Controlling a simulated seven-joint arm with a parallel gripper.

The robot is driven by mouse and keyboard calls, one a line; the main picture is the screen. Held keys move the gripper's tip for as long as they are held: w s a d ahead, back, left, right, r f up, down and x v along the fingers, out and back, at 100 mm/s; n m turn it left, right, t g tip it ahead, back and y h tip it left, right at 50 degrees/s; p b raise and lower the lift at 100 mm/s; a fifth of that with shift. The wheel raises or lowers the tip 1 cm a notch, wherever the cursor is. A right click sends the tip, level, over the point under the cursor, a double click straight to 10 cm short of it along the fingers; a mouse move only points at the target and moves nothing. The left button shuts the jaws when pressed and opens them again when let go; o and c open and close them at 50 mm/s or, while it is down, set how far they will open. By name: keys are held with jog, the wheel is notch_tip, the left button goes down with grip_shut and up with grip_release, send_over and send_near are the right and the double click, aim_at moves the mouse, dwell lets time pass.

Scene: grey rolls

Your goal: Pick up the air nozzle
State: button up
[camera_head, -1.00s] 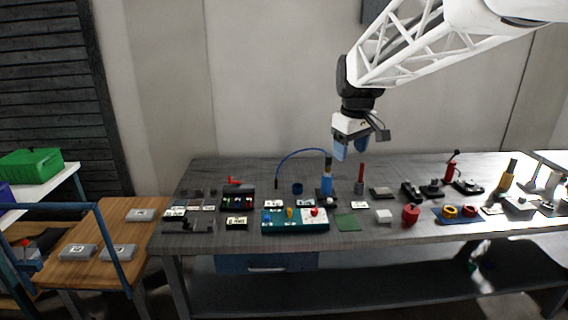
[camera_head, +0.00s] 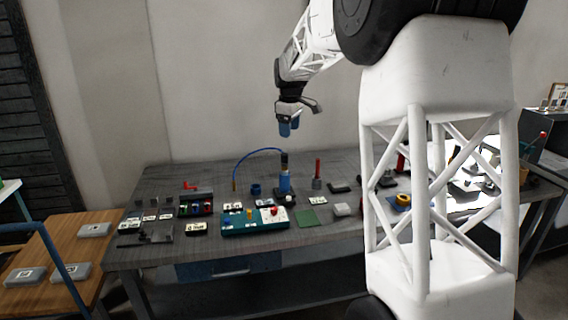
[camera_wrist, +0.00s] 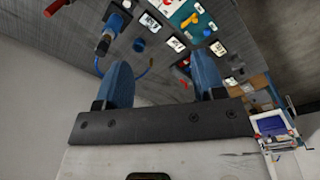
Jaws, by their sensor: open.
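A blue upright body with a black top (camera_head: 285,182) stands on a dark base on the workbench; I take it to be the air nozzle. A thin blue hose (camera_head: 258,150) arches from its top down to the left, ending in a brass-coloured tip. In the wrist view the blue body (camera_wrist: 112,25) is at upper left, beyond the left finger, with the hose curling below it. My gripper (camera_head: 289,128) hangs above the blue body, apart from it. In the wrist view its two blue fingers (camera_wrist: 165,80) are spread, with nothing between them.
Close around stand a blue ring (camera_head: 255,190), a red post (camera_head: 318,170), a teal tray (camera_head: 230,228) and a green mat (camera_head: 305,219). Labelled bins lie at left on the bench (camera_head: 150,258). My white arm link hides the bench's right part. The air above is clear.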

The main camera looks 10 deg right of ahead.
jog(key=w+d+f+n, duration=0.1)
jog(key=w+f, duration=0.2)
jog(key=w, duration=0.3)
jog(key=w+d+f+n, duration=0.1)
jog(key=w+f+n, duration=0.15)
jog(key=w, duration=0.45)
jog(key=n, duration=0.2)
send_over(284, 154)
jog(key=shift+g, duration=0.4)
notch_tip(284, 154, down, 10)
jog(key=shift+w, duration=0.1)
jog(key=shift+f, duration=0.2)
jog(key=shift+f, duration=1.15)
jog(key=shift+f, duration=0.15)
jog(key=shift+d+f, duration=0.1)
jog(key=shift+f, duration=2.4)
jog(key=shift+c, duration=0.4)
